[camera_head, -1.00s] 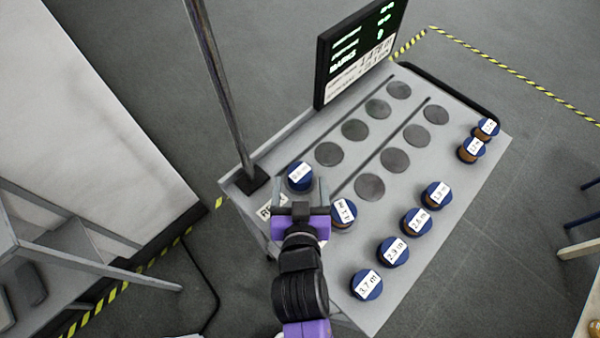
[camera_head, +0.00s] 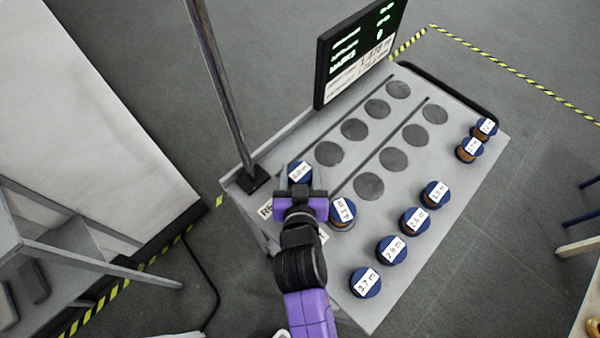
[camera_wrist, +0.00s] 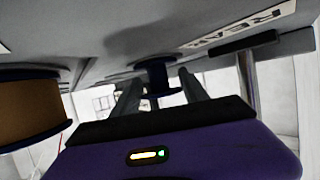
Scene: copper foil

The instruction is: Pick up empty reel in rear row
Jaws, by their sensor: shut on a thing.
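The empty reel (camera_head: 300,172) is dark blue with a white label on top. It stands at the left end of the rear row of the grey table (camera_head: 300,129). My gripper (camera_head: 299,180) reaches it from the front, with one finger on each side. In the wrist view the reel (camera_wrist: 156,76) shows a bare, narrow core between two flanges, and my gripper (camera_wrist: 157,90) is shut on it. The picture is turned over there, with the table surface at the top. I cannot tell whether the reel still touches the table.
A reel with copper-coloured winding (camera_head: 342,213) stands close to the right of my gripper; it shows large in the wrist view (camera_wrist: 30,108). More labelled reels (camera_head: 392,249) line the front. A post (camera_head: 222,90) and a screen (camera_head: 355,52) stand behind. Several dark round spots (camera_head: 369,186) are bare.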

